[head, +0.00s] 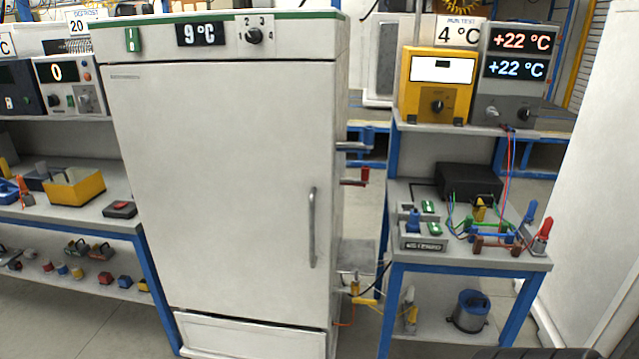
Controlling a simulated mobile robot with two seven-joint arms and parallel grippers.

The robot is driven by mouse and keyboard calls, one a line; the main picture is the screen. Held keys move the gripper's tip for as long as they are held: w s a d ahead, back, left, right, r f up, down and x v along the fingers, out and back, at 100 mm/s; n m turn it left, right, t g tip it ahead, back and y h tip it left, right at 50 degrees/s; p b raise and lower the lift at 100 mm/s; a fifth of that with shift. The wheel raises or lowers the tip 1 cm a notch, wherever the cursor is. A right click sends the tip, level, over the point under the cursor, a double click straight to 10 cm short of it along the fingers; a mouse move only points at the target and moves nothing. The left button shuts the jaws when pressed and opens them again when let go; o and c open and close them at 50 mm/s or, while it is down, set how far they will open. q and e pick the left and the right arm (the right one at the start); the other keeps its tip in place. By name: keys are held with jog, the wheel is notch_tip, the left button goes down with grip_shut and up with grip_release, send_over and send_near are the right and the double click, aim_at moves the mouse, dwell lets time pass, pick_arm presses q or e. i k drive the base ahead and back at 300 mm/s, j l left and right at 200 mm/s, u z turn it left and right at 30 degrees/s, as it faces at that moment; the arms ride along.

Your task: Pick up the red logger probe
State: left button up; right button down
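A red probe-like piece (544,230), which looks like the red logger probe, stands tilted at the right front corner of the blue-framed right bench (462,265). A similar blue piece (530,212) stands just behind and left of it. A red and a blue wire run down from the grey two-line display unit (515,62), which reads +22 °C twice; where they end is unclear. Neither of my grippers is in view.
A tall white cabinet (215,190) with its door shut fills the middle, reading 9 °C. Coloured wires and clips (482,222), green-switch boxes (425,235) and a black box (468,180) crowd the right bench. A white panel (600,190) stands close on the right.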

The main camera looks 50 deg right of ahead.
aim_at(543, 236)
jog(key=z, duration=2.85)
